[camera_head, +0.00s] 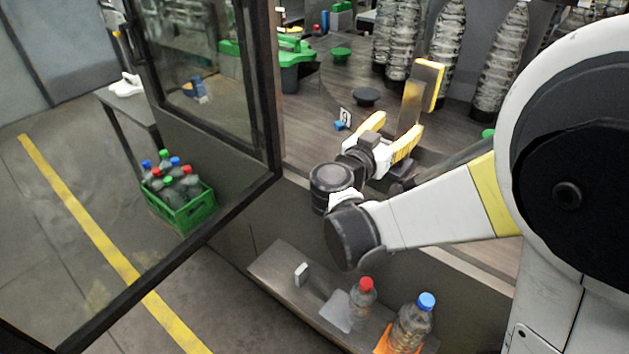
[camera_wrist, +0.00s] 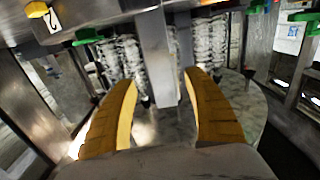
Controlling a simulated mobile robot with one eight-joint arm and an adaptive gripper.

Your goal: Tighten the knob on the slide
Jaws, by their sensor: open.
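My gripper (camera_head: 398,122) is over the machine deck, its two yellow fingers spread and empty. In the wrist view the open fingers (camera_wrist: 160,78) have a grey metal post (camera_wrist: 155,55) beyond and between them; I cannot tell whether they touch it. In the head view this post (camera_head: 410,105) stands upright with a yellow piece on top. A round black knob-like disc (camera_head: 366,96) lies on the deck just beyond the fingers. A green one (camera_head: 340,54) is farther back. A small blue part (camera_head: 340,126) sits by a numbered white tag (camera_head: 346,116). I cannot tell which is the slide's knob.
Wrapped bottle columns (camera_head: 448,45) stand at the back. An open framed door (camera_head: 270,100) is left of my arm. A green crate of bottles (camera_head: 180,205) is on the floor beyond it. A red-capped bottle (camera_head: 363,300) and blue-capped bottle (camera_head: 411,325) stand on a low shelf (camera_head: 275,268).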

